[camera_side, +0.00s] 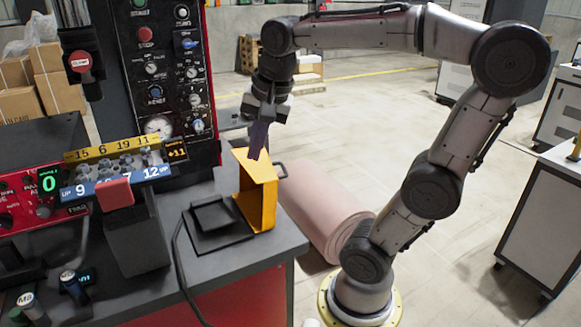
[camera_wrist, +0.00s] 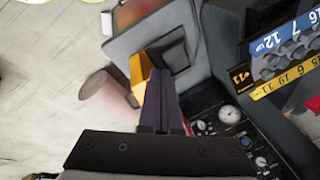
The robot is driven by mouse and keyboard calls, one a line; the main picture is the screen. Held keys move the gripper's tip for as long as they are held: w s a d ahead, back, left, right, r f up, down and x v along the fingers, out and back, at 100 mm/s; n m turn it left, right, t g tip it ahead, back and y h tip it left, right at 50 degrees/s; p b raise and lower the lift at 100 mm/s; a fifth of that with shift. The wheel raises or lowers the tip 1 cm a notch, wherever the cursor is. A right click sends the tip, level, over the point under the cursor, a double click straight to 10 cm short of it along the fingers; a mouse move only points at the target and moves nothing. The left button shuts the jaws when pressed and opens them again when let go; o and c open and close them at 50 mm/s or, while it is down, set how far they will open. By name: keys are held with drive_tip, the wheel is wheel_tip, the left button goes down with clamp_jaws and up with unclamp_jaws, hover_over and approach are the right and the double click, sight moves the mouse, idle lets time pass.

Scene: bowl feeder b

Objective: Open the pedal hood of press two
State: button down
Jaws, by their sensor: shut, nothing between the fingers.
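The yellow pedal hood (camera_side: 262,203) stands on edge at the right side of the bench top, its hollow side facing left. A small dark handle (camera_side: 281,168) sticks out at its right. The black pedal (camera_side: 212,215) lies uncovered on its plate, left of the hood. My gripper (camera_side: 255,156) points down with its purple fingers shut and empty, tips at the hood's top edge; I cannot tell if they touch it. In the wrist view the fingers (camera_wrist: 162,75) reach beside the yellow hood (camera_wrist: 138,78), with the dark pedal (camera_wrist: 176,56) beyond, and hide part of the hood.
A press panel (camera_side: 165,75) with knobs and a gauge rises behind. A numbered feeder (camera_side: 115,170) with a red block stands left. A black cable runs from the pedal down the bench front. A pink roll (camera_side: 325,210) lies beyond the bench's right edge.

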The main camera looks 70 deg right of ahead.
drive_tip(key=w+d+f+m+g, duration=0.15)
drive_tip(key=d+f+m, duration=0.35)
drive_tip(key=d, duration=0.7)
drive_tip(key=d+f+m+g, duration=0.25)
drive_tip(key=d+m, duration=0.55)
drive_tip(key=d, duration=0.5)
drive_tip(key=s+d+f+m+y, duration=0.1)
drive_tip(key=s+d+f+y, duration=0.1)
drive_tip(key=s+d+f, duration=0.15)
wheel_tip(320, 180, down, 8)
drive_tip(key=w+a, duration=0.2)
drive_tip(key=shift+w+a+g, duration=0.2)
drive_tip(key=shift+a+g, duration=0.1)
drive_tip(key=shift+a, duration=0.1)
drive_tip(key=shift+r, duration=0.1)
